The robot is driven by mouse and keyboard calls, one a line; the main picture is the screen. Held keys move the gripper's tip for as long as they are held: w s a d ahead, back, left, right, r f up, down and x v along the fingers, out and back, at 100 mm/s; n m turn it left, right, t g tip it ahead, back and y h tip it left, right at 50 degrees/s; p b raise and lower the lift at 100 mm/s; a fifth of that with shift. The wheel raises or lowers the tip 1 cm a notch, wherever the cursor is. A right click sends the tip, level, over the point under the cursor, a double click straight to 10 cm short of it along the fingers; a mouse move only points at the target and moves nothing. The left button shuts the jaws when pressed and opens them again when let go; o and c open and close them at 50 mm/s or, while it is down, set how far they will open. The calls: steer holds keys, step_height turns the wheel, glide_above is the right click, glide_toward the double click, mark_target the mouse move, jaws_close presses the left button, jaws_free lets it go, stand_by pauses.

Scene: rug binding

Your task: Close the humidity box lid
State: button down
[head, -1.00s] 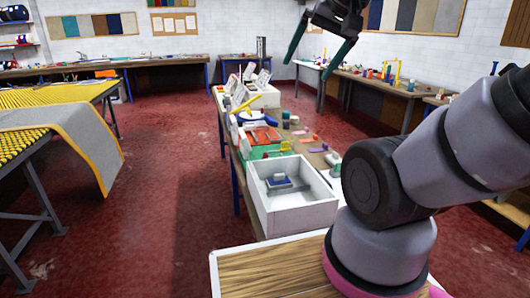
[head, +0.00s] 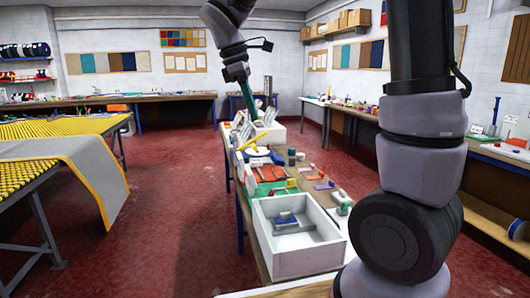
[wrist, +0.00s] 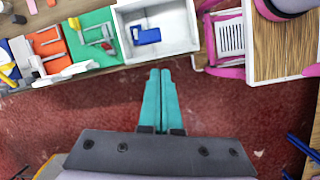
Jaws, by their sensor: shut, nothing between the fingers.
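A white open-topped box (head: 290,262) stands at the near end of the long table, with a blue block (head: 286,218) and a grey piece inside. It also shows at the top of the wrist view (wrist: 180,50). I cannot tell whether it is the humidity box; no lid shows on it. A smaller white box (head: 273,133) with tilted panels beside it stands at the table's far end, too small to read. My gripper (head: 252,117) is shut and empty, its teal fingers together. In the wrist view its fingertips (wrist: 160,72) appear over the red floor, just below the white box.
An orange tray (head: 268,174), a green tray (wrist: 92,42) and several small coloured pieces crowd the table behind the white box. A yellow-topped table with a grey rug (head: 95,170) stands left. Red floor (head: 170,215) lies clear between them.

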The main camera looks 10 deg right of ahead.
steer(key=w+a+f+n+h, duration=0.2)
steer(key=a+n, duration=0.1)
steer(key=a, duration=0.1)
steer(key=d+r+x, duration=0.1)
steer(key=d+x, duration=0.1)
steer(key=x, duration=1)
steer(key=shift+d+f+n, duration=0.25)
steer(key=shift+n, duration=0.05)
steer(key=shift+w, duration=0.1)
